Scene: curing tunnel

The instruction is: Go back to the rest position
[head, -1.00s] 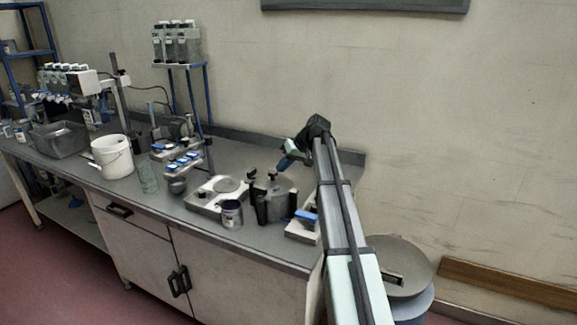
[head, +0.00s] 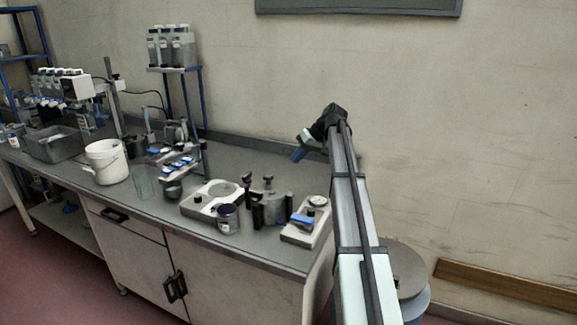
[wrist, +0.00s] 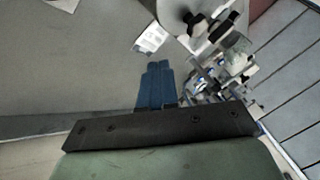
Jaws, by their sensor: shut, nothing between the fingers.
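My gripper (head: 299,154) hangs above the back right part of the grey worktop (head: 262,168) in the head view, at the end of my raised arm. In the wrist view its blue fingers (wrist: 156,84) are side by side and closed, with nothing between them. It is apart from everything on the worktop.
On the worktop stand a white device with a dial (head: 307,221), a black-and-metal clamp device (head: 270,206), a jar (head: 228,218), a white plate device (head: 211,199) and a white bucket (head: 105,162). A round-topped drum (head: 408,268) stands right of the bench. The worktop's back right is clear.

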